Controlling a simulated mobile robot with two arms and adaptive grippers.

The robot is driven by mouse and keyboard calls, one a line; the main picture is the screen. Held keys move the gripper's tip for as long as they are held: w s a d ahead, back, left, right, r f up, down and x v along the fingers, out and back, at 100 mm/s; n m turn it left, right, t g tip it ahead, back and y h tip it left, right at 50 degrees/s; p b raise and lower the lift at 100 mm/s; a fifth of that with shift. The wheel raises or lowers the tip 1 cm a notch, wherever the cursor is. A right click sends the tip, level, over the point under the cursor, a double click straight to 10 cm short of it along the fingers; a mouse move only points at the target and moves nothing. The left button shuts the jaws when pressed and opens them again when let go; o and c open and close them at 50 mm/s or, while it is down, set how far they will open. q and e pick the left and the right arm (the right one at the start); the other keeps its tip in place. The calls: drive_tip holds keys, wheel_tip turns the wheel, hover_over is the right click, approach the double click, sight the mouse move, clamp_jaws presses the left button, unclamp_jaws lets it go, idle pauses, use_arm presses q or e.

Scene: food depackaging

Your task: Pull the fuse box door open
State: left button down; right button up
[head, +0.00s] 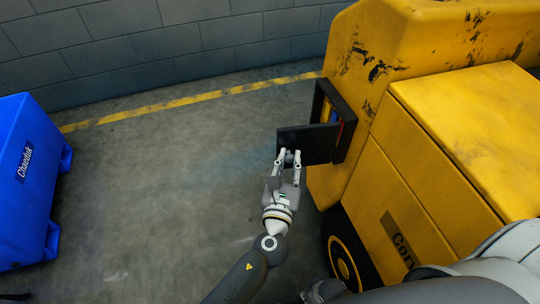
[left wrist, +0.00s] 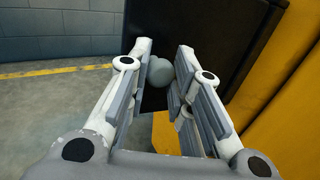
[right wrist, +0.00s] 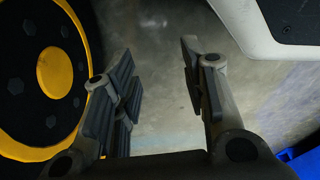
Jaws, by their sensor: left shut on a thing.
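The fuse box (head: 350,112) is a dark frame on the side of the yellow machine. Its dark door (head: 318,146) stands swung out from the frame, with a bit of red and blue showing inside. My left gripper (head: 287,157) is shut on the round grey knob of the door. In the left wrist view, the knob (left wrist: 160,71) sits between the fingers, in front of the dark door panel (left wrist: 195,30). My right gripper (right wrist: 158,75) is open and empty, near the machine's black and yellow wheel (right wrist: 40,75). The rest of the box interior is hidden.
The yellow machine (head: 455,125) fills the right side, with its wheel (head: 345,262) below. A blue container (head: 28,190) stands at the far left. A grey block wall (head: 150,40) and a yellow floor line (head: 190,100) lie behind. The floor between is clear.

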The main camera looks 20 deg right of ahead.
use_arm(q)
drive_tip(key=shift+s+d+r, duration=0.25)
drive_tip(key=shift+s+d, duration=0.1)
drive_tip(key=shift+s, duration=0.25)
drive_tip(key=shift+s+d+r, duration=0.2)
drive_tip(key=shift+s+d, duration=0.1)
drive_tip(key=shift+s, duration=0.25)
use_arm(e)
drive_tip(key=shift+s+f, duration=0.35)
drive_tip(key=shift+f, duration=0.05)
use_arm(q)
drive_tip(key=c, duration=1.6)
unclamp_jaws()
drive_tip(key=o, duration=0.3)
drive_tip(key=shift+d, duration=0.2)
drive_tip(key=shift+w, duration=0.1)
drive_tip(key=shift+a, duration=0.2)
use_arm(e)
drive_tip(key=shift+a+r, duration=0.1)
